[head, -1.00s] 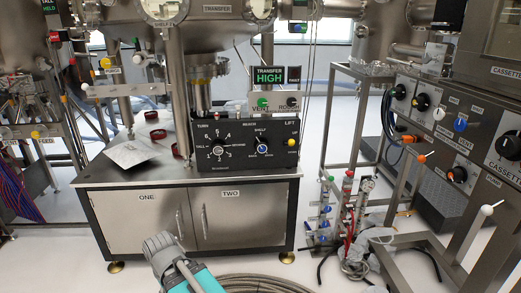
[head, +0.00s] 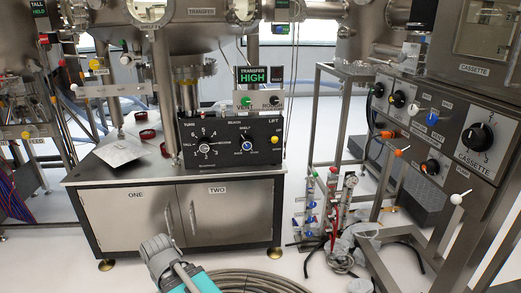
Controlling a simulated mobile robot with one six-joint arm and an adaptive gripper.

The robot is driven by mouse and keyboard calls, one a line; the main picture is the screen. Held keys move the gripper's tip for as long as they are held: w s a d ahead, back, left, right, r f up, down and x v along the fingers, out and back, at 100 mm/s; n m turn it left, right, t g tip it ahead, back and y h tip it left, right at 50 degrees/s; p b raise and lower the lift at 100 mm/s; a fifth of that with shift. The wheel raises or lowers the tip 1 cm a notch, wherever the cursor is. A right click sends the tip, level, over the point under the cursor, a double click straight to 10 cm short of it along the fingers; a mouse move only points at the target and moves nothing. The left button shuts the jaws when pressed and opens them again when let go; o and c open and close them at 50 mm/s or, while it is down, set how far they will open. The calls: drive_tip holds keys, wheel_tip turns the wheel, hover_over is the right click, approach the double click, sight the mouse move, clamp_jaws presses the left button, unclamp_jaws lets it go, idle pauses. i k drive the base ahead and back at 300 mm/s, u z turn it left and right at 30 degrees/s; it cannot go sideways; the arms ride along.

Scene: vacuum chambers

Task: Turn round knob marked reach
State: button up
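A black control panel (head: 225,165) stands on the steel cabinet and carries the labels TURN, REACH and LIFT. Part of my grey and teal arm shows at the bottom, well below and in front of the panel. No gripper fingers are visible.
The cabinet (head: 150,215) has doors marked ONE and TWO. A green-lit TRANSFER HIGH sign (head: 252,75) stands above the panel. Coiled hose (head: 255,282) lies on the floor before it. A valve stand (head: 335,205) and a knobbed cassette panel (head: 430,130) are at right.

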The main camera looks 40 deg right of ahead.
sight(246, 142)
drive_tip(key=k, duration=1.65)
drive_tip(key=z, duration=1.15)
drive_tip(key=i, duration=1.6)
drive_tip(key=u, duration=0.05)
